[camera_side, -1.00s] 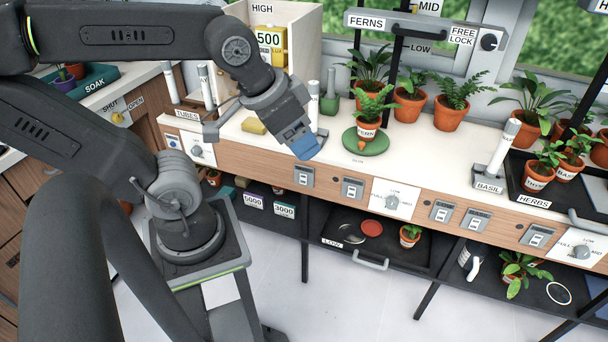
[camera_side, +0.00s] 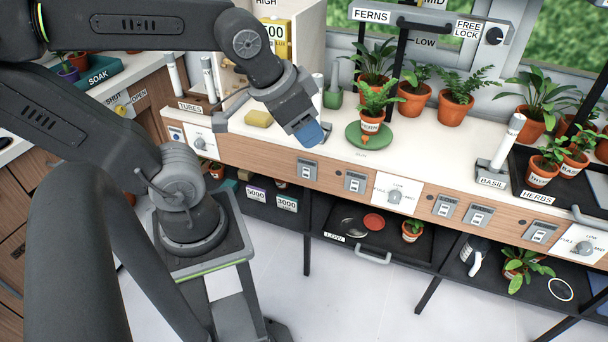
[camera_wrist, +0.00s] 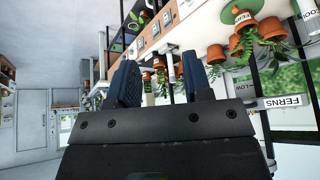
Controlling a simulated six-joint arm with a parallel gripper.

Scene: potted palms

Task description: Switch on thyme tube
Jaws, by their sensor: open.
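My gripper (camera_side: 312,146) hangs over the front of the white bench, left of the fern pot on the green disc. In the wrist view its two blue fingers (camera_wrist: 158,84) stand apart with nothing between them. The thyme pot (camera_side: 541,172) stands on the dark herbs tray at the right. Small switch panels (camera_side: 446,207) and (camera_side: 478,215) are on the bench front, well right of my gripper; their labels are too small to read surely. A white tube (camera_side: 510,140) leans in a holder marked BASIL. I cannot pick out a tube marked thyme.
Fern pots (camera_side: 412,101) line the back of the bench under the FERNS rail (camera_side: 440,25). A dial panel (camera_side: 395,195) sits between the switches. A yellow sponge (camera_side: 258,118) lies left of my gripper. Open floor lies before the bench.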

